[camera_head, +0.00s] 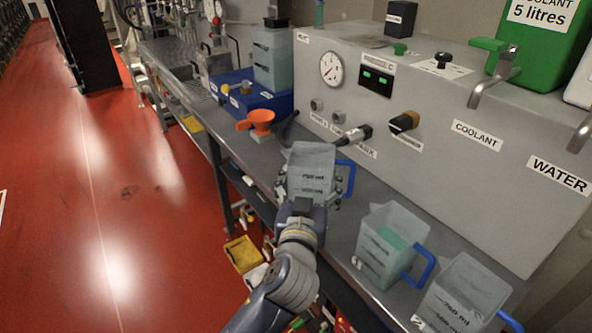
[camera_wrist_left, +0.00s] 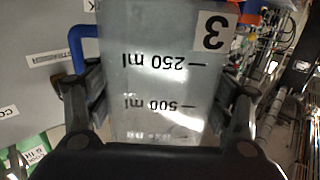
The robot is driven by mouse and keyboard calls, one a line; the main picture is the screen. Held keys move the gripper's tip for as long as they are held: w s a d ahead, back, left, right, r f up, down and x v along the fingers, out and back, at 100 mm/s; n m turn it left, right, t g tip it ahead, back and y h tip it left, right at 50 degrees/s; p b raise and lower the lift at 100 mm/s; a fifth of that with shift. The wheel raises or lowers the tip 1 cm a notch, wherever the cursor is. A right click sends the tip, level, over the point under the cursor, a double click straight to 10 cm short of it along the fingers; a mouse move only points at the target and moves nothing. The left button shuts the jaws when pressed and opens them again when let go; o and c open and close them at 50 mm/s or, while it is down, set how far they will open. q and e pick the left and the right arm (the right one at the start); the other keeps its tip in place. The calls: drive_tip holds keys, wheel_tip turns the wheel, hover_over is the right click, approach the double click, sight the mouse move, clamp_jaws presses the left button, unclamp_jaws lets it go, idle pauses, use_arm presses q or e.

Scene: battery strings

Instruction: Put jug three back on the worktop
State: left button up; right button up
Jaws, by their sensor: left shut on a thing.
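Jug three (camera_head: 310,160) is a translucent grey jug with a blue handle. It is in my left gripper (camera_head: 308,191), whose fingers close on its two sides. The head view shows it in front of the machine panel, around the worktop's front part. I cannot tell whether its base touches the worktop (camera_head: 345,222). My right gripper is not in view.
Two similar jugs, one (camera_head: 375,262) with green inside and one (camera_head: 462,298) farther right, stand on the worktop. The machine panel (camera_head: 440,170) with knobs and taps stands behind.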

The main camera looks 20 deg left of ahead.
sight(296, 153)
use_arm(q)
drive_tip(key=w+a+f, duration=0.1)
drive_tip(key=w+a, duration=0.1)
drive_tip(key=w, duration=0.1)
drive_tip(key=w+a+f+p, duration=0.1)
drive_tip(key=w+a+f, duration=0.1)
drive_tip(key=w, duration=0.2)
drive_tip(key=w+a+f, duration=0.1)
drive_tip(key=w+a, duration=0.1)
drive_tip(key=w, duration=0.2)
drive_tip(key=shift+a+f+p, duration=0.3)
drive_tip(key=shift+f+p, duration=0.05)
drive_tip(key=shift+p, duration=0.05)
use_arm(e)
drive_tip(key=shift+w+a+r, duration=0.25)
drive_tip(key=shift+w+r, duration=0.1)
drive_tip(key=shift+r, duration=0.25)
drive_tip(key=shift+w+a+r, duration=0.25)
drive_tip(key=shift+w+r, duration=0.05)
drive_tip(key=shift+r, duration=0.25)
use_arm(q)
drive_tip(key=shift+f, duration=0.2)
drive_tip(key=o, duration=1.4)
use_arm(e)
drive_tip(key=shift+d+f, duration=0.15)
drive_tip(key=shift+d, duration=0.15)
use_arm(q)
drive_tip(key=shift+r, duration=0.1)
